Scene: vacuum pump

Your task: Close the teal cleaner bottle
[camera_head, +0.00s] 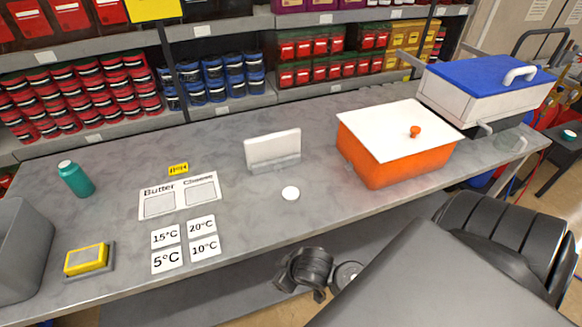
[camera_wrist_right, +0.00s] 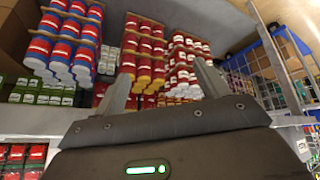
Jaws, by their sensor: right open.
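The teal bottle (camera_head: 75,180) stands on the left part of the grey table in the head view. Its top (camera_head: 66,165) is pale and small, and I cannot tell whether a cap is on it. A flat white disc (camera_head: 290,193) lies near the middle of the table, well apart from the bottle. My right gripper (camera_head: 305,272) is at the table's front edge, far to the right of the bottle. In the right wrist view my right gripper (camera_wrist_right: 164,78) is open with nothing between its fingers. My left gripper is not in view.
A grey bin (camera_head: 22,245) and a yellow sponge (camera_head: 86,259) are at the front left. Label cards (camera_head: 180,196) lie mid-left. A white stand (camera_head: 273,150), an orange box (camera_head: 385,165) and a blue-lidded cooler (camera_head: 480,90) stand further right. Stocked shelves line the back.

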